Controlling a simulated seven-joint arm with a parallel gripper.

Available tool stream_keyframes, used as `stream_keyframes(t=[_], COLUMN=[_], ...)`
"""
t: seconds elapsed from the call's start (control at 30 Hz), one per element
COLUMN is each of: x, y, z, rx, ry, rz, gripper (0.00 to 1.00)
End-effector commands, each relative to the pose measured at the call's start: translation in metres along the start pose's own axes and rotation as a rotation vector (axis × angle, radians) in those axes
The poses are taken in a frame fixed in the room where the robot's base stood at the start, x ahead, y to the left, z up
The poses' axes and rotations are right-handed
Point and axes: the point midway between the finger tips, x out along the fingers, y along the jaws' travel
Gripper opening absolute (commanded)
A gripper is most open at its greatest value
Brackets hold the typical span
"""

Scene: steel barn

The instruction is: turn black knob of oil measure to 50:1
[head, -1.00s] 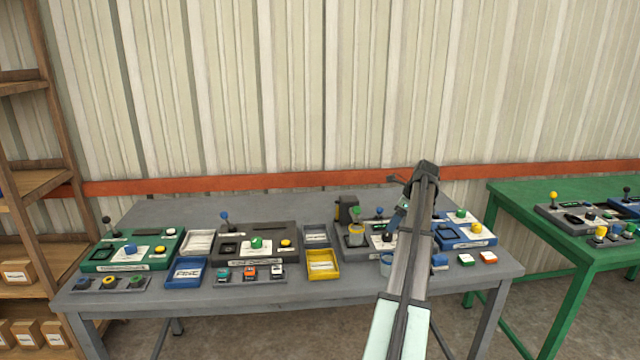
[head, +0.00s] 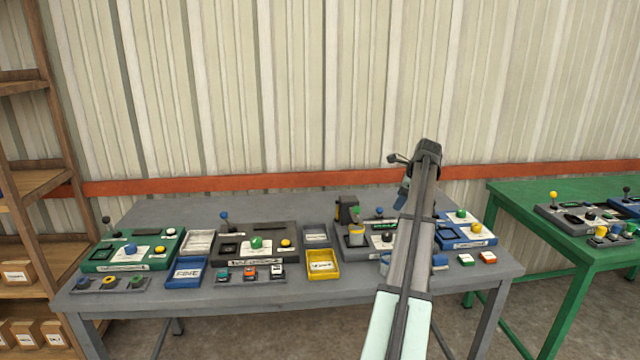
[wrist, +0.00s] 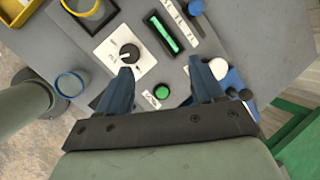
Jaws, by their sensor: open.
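A grey unit (head: 345,256) with a green-lit display stands right of centre on the grey bench; I take it for the oil measure, but its label is unreadable. Its black knob (head: 387,238) is on a white plate. In the wrist view the knob (wrist: 129,54) is upper left of my gripper (wrist: 163,76), just beyond the left fingertip. The knob's setting and scale marks are too small to read. My gripper is open, with nothing between its two blue fingers. In the head view my gripper (head: 402,196) is above the unit, partly hidden by my arm.
The wrist view shows a green button (wrist: 162,92), a green display (wrist: 163,33), a blue-rimmed cup (wrist: 70,84) and a yellow cup (wrist: 84,5) near the knob. A yellow tray (head: 323,265) and a black unit (head: 256,243) stand left. A blue unit (head: 466,234) stands right.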

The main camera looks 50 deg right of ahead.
Motion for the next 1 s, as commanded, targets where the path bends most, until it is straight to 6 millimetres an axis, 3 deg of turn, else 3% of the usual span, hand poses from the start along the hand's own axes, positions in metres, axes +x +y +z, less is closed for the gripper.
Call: stream_keyframes(t=[0.4,1.0], x=[0.018,0.052], y=[-0.035,-0.04], z=[0.042,0.132], rx=[-0.247,-0.53], ry=[0.066,0.069], rz=[-0.281,-0.429], gripper=[0.67,0.67])
